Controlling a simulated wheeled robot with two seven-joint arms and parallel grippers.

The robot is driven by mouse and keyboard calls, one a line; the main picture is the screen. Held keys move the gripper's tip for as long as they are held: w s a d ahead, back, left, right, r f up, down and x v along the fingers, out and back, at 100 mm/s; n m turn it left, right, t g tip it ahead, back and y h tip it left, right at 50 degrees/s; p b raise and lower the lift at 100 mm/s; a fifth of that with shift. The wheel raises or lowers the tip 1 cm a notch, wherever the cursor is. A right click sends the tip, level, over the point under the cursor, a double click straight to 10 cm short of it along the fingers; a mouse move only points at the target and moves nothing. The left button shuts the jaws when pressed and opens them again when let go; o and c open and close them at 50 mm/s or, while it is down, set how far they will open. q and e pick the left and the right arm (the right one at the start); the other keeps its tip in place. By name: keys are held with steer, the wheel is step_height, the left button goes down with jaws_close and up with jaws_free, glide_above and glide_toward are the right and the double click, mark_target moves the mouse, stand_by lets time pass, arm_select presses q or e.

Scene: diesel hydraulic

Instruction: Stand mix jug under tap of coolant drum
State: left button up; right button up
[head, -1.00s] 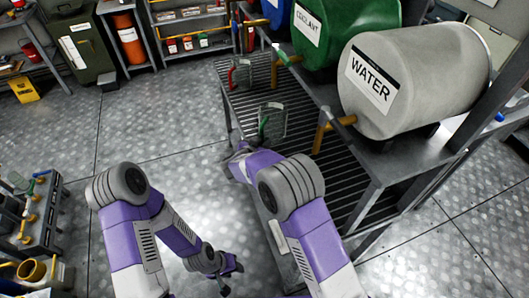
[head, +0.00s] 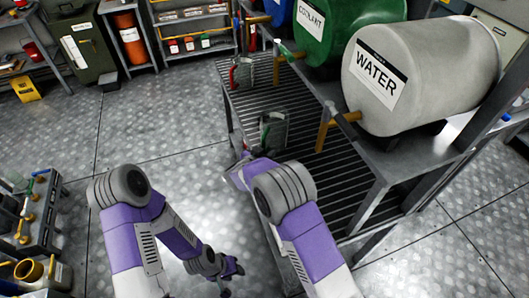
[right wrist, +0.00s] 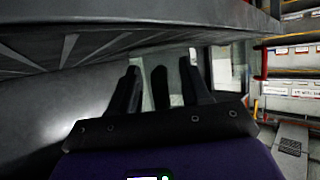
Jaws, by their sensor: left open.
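My left gripper (head: 232,268) is open and empty, low over the floor.
A red-handled jug (head: 242,74) stands at the rack's far end, near the coolant tap. The grey water drum (head: 430,80) and its orange tap (head: 326,128) are right of the green-handled jug. A cart (head: 42,225) stands at left. The floor between is clear.

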steer(key=shift+s+r, duration=0.1)
steer(key=shift+r, duration=0.15)
steer(key=p+v, duration=0.3)
steer(key=v, duration=0.8)
steer(key=shift+s+a+r, duration=0.15)
steer(key=shift+s+r, duration=0.05)
steer(key=shift+s, duration=0.1)
